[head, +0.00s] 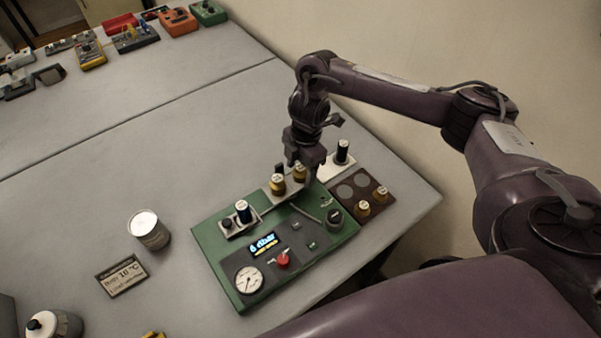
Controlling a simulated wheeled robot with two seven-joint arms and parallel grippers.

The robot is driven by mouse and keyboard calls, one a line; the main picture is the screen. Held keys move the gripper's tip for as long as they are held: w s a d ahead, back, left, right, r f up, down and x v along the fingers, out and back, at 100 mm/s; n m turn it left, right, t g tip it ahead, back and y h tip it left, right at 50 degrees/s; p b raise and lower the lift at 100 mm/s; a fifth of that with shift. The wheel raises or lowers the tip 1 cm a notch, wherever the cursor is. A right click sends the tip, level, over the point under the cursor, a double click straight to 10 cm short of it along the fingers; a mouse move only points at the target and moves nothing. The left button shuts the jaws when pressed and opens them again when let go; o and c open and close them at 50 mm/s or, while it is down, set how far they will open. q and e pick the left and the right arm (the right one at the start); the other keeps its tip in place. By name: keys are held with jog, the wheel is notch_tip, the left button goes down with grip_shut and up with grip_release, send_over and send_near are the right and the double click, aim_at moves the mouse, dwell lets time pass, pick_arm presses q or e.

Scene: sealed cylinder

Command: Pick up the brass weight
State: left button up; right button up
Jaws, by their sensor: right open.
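Small brass-coloured weights with pale tops show in the head view. One brass weight (278,187) stands on a light plate behind the green panel, and a second brass weight (299,174) stands just right of it. Two more, a front one (364,209) and a back one (380,195), sit in a brown tray (347,203). My right gripper (306,165) points down, open, right above and beside the second weight. It partly hides that weight's surroundings, and I cannot tell whether they touch. My left gripper is not in view.
The green panel (210,248) carries a gauge (249,280), a red knob (283,261) and a lit display. A black-bodied cylinder (243,212) and another (342,152) stand close by. A white-topped can (148,230) and a small sign (121,277) are left.

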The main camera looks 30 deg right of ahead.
jog(key=shift+c, duration=0.4)
jog(key=shift+r, duration=0.1)
jog(key=c, duration=1.2)
